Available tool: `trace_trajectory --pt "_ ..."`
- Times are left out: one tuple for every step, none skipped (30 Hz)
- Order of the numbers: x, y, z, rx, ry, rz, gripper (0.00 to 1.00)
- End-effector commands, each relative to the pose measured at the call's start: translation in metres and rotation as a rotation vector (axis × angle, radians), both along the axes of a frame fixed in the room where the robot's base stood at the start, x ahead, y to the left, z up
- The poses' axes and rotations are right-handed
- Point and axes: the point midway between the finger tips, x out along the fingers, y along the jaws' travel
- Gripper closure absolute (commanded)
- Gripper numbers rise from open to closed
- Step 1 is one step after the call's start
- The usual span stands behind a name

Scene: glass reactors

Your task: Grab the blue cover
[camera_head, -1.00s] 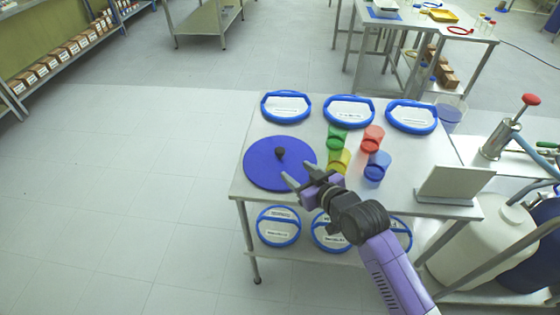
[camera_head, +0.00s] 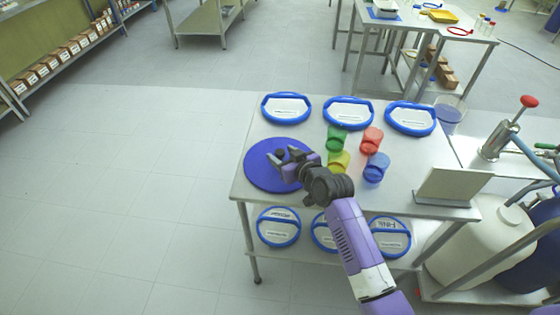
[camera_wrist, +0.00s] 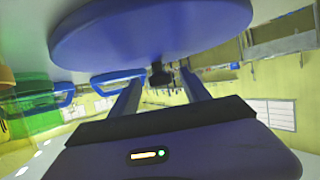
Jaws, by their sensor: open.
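The blue cover (camera_head: 262,177) is a flat round disc with a small dark knob (camera_head: 292,152) at its middle. It lies on the near left corner of the metal table (camera_head: 215,190). My gripper (camera_head: 281,157) is over the cover with its fingers open on either side of the knob. In the wrist view the blue disc (camera_wrist: 150,30) fills the top, and the dark knob (camera_wrist: 160,75) shows between the tips of my open gripper (camera_wrist: 160,92). I cannot tell whether the fingers touch the knob.
Green (camera_head: 336,138), red (camera_head: 371,140), yellow (camera_head: 339,161) and blue (camera_head: 376,167) cups stand right of the cover. Blue-rimmed lids (camera_head: 286,108) line the table's back. A metal plate stand (camera_head: 450,186) is at the right. Floor left of the table is clear.

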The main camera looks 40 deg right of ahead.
Motion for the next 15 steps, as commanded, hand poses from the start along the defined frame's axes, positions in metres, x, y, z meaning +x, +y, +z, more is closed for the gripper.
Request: trace_trajectory --pt "0.0019 -0.0006 -0.0004 0.001 -0.001 0.0 0.45" --pt "0.0024 -0.0008 -0.0007 0.001 -0.001 0.0 0.45" --pt "0.0026 -0.0009 -0.0009 0.001 -0.001 0.0 0.45" --pt "0.0027 -0.0009 -0.0011 0.001 -0.001 0.0 0.45" --pt "0.0026 -0.0008 -0.001 0.001 -0.001 0.0 0.45" --pt "0.0025 -0.0008 -0.0011 0.001 -0.001 0.0 0.45" --pt "0.0024 -0.0008 -0.0009 0.001 -0.001 0.0 0.45" --pt "0.0024 -0.0008 -0.001 0.0 -0.001 0.0 0.45" --pt "0.0024 -0.0007 -0.001 0.0 -0.001 0.0 0.53" --pt "0.0024 -0.0007 -0.001 0.0 -0.001 0.0 0.59" --pt "0.0023 -0.0007 -0.001 0.0 -0.001 0.0 0.65" --pt "0.0023 -0.0007 -0.001 0.0 -0.001 0.0 0.73" --pt "0.0023 -0.0007 -0.001 0.0 -0.001 0.0 0.78" --pt "0.0023 -0.0007 -0.001 0.0 -0.001 0.0 0.84" --pt "0.0022 -0.0006 -0.001 0.0 -0.001 0.0 0.92"
